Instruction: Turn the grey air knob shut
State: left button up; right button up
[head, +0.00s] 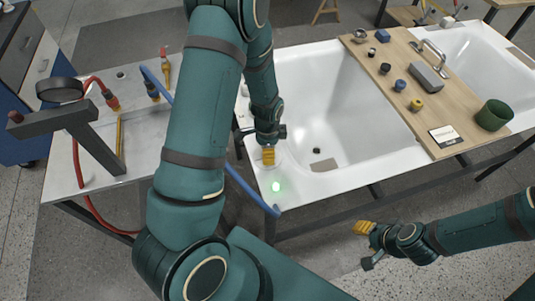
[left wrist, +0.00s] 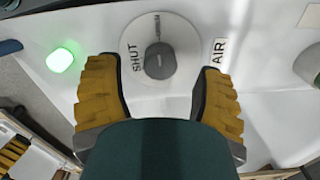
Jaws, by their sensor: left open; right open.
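The grey air knob (left wrist: 160,60) sits on a round white dial (left wrist: 185,35) in the left wrist view, with SHUT printed left of it and a small, hard-to-read word above it. An AIR label (left wrist: 218,51) is to its right. My left gripper (left wrist: 158,70) is open, its yellow fingers on either side of the knob with a gap on each side. In the head view my left gripper (head: 268,156) is over the tub's near-left rim corner and hides the knob. My right gripper (head: 365,244) is open and empty, in front of the tub.
A green light (head: 276,186) glows on the rim near the dial. A wooden board (head: 400,65) with small parts and a green cup (head: 493,115) spans the tub (head: 335,100). Red and blue hoses (head: 240,183) run at the left.

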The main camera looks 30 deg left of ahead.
pick_arm(q)
jog(key=shift+f, duration=1.4)
grip_shut()
